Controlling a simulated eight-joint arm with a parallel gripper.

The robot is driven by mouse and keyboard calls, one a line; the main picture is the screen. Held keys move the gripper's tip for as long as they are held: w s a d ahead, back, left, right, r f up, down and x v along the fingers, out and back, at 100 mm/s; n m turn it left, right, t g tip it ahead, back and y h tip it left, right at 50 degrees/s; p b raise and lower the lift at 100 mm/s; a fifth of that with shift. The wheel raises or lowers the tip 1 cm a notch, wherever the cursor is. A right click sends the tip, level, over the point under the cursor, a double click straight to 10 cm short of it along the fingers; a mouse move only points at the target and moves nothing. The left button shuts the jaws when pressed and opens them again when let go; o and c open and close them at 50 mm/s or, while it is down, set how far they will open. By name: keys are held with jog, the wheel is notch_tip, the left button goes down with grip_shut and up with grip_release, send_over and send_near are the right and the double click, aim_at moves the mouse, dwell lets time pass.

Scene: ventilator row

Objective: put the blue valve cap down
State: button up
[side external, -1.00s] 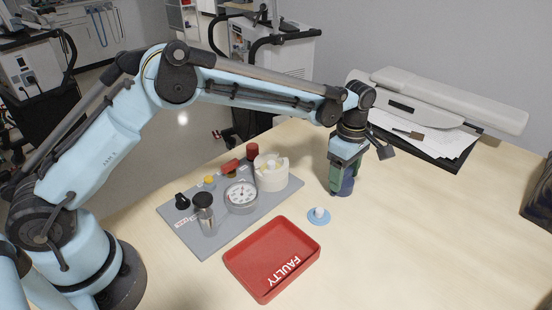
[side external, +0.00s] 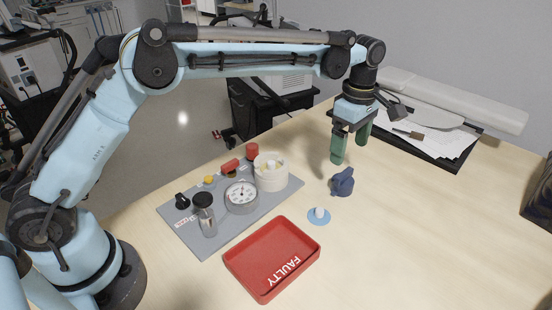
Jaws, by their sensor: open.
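The dark blue valve cap (side external: 342,182) rests on the bare wooden table, to the right of the grey panel and a little behind the small light blue disc. My gripper (side external: 351,148) is above and slightly behind the cap, with its two green fingers spread apart. It is open and empty, and the cap is clear of the fingers.
A grey panel (side external: 211,241) carries a gauge (side external: 241,196), a white round housing (side external: 270,173) and several knobs. A red tray marked FAULTY (side external: 246,274) lies in front. A light blue disc with a white knob (side external: 319,216) is nearby.

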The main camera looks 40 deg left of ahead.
jog(key=s+a+r+m+t, duration=0.3)
jog(key=s+a+r+m, duration=0.5)
jog(key=s+r, duration=0.15)
jog(key=s+a+f+m+t, duration=0.2)
jog(key=s+a+f+m, duration=0.1)
jog(key=s+m, duration=0.2)
jog(key=s+a+f+m+t, duration=0.2)
jog(key=s+m, duration=0.3)
jog(key=s, duration=0.3)
jog(key=shift+a+f, duration=0.7)
jog(key=shift+a, duration=0.05)
